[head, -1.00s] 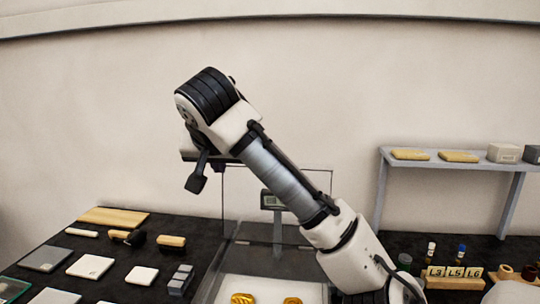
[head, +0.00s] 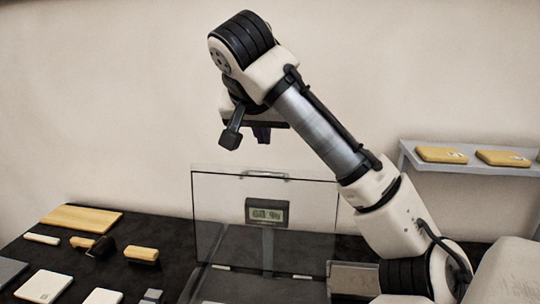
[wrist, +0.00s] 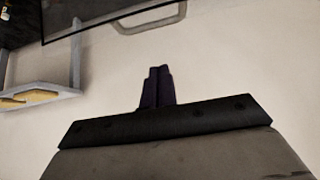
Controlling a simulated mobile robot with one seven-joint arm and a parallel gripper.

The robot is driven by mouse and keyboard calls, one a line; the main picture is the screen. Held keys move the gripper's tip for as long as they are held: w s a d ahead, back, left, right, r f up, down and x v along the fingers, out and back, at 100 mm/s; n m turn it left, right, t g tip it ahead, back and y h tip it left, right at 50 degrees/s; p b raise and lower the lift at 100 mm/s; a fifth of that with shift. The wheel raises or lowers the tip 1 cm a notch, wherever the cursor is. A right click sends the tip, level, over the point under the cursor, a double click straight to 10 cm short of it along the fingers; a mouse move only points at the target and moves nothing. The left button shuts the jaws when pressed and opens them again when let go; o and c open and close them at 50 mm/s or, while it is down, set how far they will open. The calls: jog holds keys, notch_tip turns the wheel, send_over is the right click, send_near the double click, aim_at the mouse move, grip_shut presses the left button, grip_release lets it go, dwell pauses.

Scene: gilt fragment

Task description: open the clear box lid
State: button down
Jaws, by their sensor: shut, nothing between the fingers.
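The clear box lid (head: 222,225) stands upright in the head view, a see-through panel with dark edges. Its handle (head: 265,176) is at the top edge, and hinges show along its bottom edge. The handle also shows at the top of the wrist view (wrist: 150,24), beyond my fingertips. My gripper (head: 262,136) is above the lid's top edge, apart from it in the picture. In the wrist view my dark purple fingers (wrist: 157,88) are together and empty. The box below the lid is mostly out of view.
A grey digital display (head: 267,213) shows through the lid. A wooden board (head: 80,218), brushes (head: 142,254) and white tiles (head: 45,286) lie on the dark table at left. A wall shelf (head: 470,168) with yellow blocks is at right.

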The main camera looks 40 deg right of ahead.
jog(key=d+f+p, duration=0.1)
jog(key=f, duration=0.1)
jog(key=w+d+f+p, duration=0.1)
jog(key=f+p, duration=0.1)
jog(key=f, duration=0.1)
jog(key=w+f+p, duration=0.1)
jog(key=f, duration=0.1)
jog(key=shift+w+d+f, duration=0.1)
jog(key=shift+d+f, duration=0.05)
jog(key=shift+d, duration=0.25)
jog(key=shift+s+a+f, duration=0.15)
jog(key=shift+s+a, duration=0.1)
jog(key=shift+a, duration=0.05)
